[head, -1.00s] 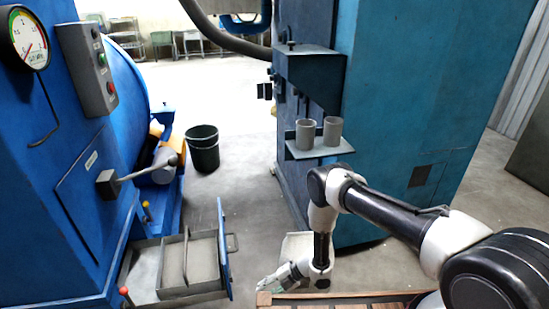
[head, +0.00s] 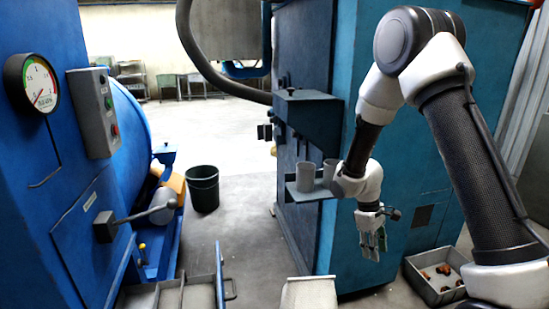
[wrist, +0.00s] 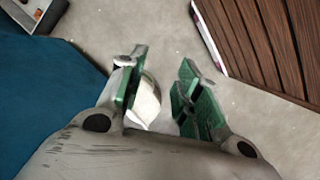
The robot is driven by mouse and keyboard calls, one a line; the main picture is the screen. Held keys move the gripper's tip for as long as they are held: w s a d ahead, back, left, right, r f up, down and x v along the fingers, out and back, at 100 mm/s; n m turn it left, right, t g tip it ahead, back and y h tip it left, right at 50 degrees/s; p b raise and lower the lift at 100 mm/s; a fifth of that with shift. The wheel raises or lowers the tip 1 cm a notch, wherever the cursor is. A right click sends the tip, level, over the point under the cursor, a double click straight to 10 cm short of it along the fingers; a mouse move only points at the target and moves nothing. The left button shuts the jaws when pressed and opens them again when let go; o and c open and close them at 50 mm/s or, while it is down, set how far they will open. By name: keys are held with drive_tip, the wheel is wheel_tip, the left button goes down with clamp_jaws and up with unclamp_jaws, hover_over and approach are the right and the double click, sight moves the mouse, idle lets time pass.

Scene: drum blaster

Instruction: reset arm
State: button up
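My arm is raised at the right of the head view, folded at a high elbow. My gripper (head: 373,245) hangs with its fingers pointing down, in front of the teal cabinet and right of the shelf with the cups. In the wrist view my gripper (wrist: 160,85) has its two green-padded fingers apart with a gap between them. A pale curved thing (wrist: 147,102) shows beside the left finger; I cannot tell what it is. No held object shows in the head view.
The teal cabinet (head: 300,60) carries a shelf with two grey cups (head: 305,177), partly behind my arm. A grey bin with brown pieces (head: 437,275) stands at lower right. A blue machine (head: 50,230) with a lever is at left. A dark bucket (head: 203,188) stands on open floor.

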drive_tip(key=s+d+r+m+t+y, duration=0.1)
drive_tip(key=s+d+r+m+t, duration=0.2)
drive_tip(key=s+r, duration=0.8)
drive_tip(key=s+d+r+m+t+y, duration=0.1)
drive_tip(key=s+d+r+m+t, duration=0.2)
drive_tip(key=s+r, duration=0.9)
wheel_tip(320, 180, up, 8)
drive_tip(key=shift+s+r+m+y, duration=0.15)
drive_tip(key=shift+r+m+y, duration=0.15)
drive_tip(key=shift+m, duration=0.9)
